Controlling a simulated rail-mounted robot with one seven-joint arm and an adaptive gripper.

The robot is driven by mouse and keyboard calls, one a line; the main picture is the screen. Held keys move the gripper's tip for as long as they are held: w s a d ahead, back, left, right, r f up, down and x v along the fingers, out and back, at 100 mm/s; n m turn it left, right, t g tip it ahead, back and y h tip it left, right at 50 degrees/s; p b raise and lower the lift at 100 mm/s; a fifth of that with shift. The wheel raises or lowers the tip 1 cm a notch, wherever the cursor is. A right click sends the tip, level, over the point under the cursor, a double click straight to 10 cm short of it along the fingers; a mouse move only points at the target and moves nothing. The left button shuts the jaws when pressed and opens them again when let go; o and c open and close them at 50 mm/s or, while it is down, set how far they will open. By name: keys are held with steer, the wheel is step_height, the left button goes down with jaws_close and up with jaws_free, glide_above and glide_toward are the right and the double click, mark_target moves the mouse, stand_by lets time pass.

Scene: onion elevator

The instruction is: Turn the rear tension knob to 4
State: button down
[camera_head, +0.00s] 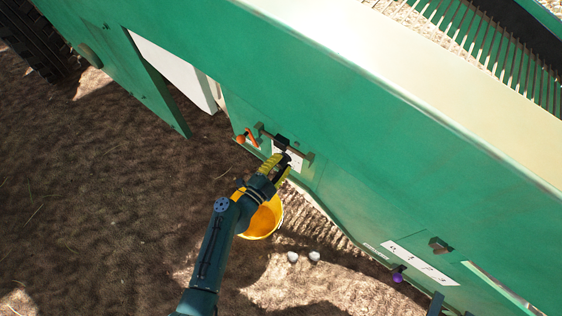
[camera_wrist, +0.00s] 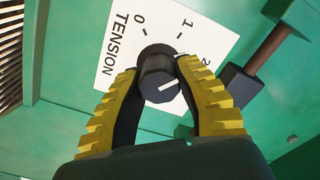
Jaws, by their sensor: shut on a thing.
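The dark tension knob (camera_wrist: 158,80) stands on a white dial plate (camera_wrist: 118,62) printed "TENSION", with 0, 1 and 2 in sight. My gripper (camera_wrist: 157,72) has its yellow ribbed fingers on both sides of the knob, shut on it. The white line on the knob's face points right and slightly up in the wrist view, towards the right finger. Numbers past 2 are hidden, so I cannot tell the exact setting. In the head view, my gripper (camera_head: 281,162) is at the small white plate (camera_head: 293,162) on the green machine's side.
An orange handle (camera_head: 250,138) and a brown bar with a dark block (camera_head: 283,142) are close to the plate. A purple knob (camera_head: 398,275) and another white plate (camera_head: 420,262) are further right.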

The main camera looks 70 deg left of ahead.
steer(key=m, duration=0.3)
steer(key=shift+f+m, duration=0.15)
steer(key=shift+m, duration=0.25)
steer(key=m, duration=0.3)
steer(key=shift+m+b, duration=0.3)
steer(key=shift+b, duration=0.05)
steer(key=m+b, duration=0.1)
steer(key=m, duration=0.5)
steer(key=shift+f+b, duration=0.2)
steer(key=shift+b, duration=0.1)
steer(key=m+b, duration=0.2)
steer(key=m, duration=0.4)
steer(key=shift+f+m, duration=0.1)
steer(key=shift+m, duration=0.3)
steer(key=m+b, duration=0.2)
steer(key=m, duration=0.4)
steer(key=shift+s, duration=0.1)
steer(key=shift+m, duration=0.4)
steer(key=shift+a, duration=0.1)
steer(key=c, duration=0.7)
jaws_free()
steer(key=shift+o, duration=0.2)
